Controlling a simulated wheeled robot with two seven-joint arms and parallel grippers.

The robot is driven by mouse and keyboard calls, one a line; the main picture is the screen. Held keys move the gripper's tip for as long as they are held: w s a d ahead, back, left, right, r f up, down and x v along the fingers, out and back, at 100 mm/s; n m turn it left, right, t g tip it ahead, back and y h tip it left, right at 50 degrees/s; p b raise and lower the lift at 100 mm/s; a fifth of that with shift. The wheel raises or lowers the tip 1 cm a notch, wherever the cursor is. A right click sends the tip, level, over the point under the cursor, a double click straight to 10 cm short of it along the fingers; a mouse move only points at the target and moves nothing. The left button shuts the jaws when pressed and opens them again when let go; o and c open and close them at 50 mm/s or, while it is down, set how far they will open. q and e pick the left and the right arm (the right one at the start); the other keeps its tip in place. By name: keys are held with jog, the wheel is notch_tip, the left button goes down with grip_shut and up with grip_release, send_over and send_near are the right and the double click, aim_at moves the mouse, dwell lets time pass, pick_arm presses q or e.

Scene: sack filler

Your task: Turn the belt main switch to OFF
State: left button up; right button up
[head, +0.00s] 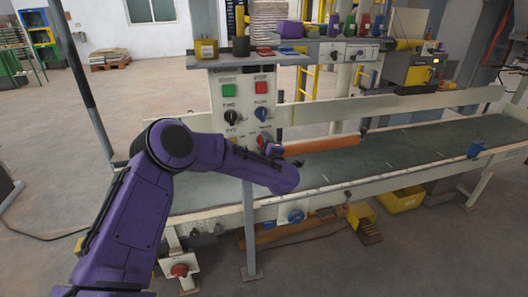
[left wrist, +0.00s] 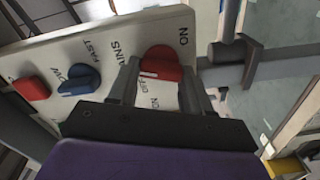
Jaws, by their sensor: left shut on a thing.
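The control panel (head: 243,105) stands upright at the near side of the conveyor. The red mains knob sits low on the panel's right side; in the left wrist view the red knob (left wrist: 160,64) shows next to the letters "MAINS", "OFF" and "ON". My left gripper (left wrist: 163,78) is shut on this knob, one finger on each side of it. I cannot tell for sure which mark the knob points to. In the head view my left gripper (head: 272,148) is at the panel's lower right and hides most of the knob. My right gripper is not in view.
A blue knob (left wrist: 80,79) and a red button (left wrist: 31,88) sit beside the mains knob. Higher up are a green button (head: 228,90) and a red button (head: 260,88).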

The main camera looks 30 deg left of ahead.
pick_arm(q)
jog(key=shift+f+n+b, duration=0.2)
jog(key=shift+n+b, duration=1.55)
jog(key=shift+n, duration=0.35)
jog(key=o, duration=1.1)
jog(key=shift+c, duration=0.2)
jog(key=b+v, duration=0.1)
jog(key=v, duration=0.9)
jog(key=shift+s+d, duration=0.2)
jog(key=shift+d, duration=0.05)
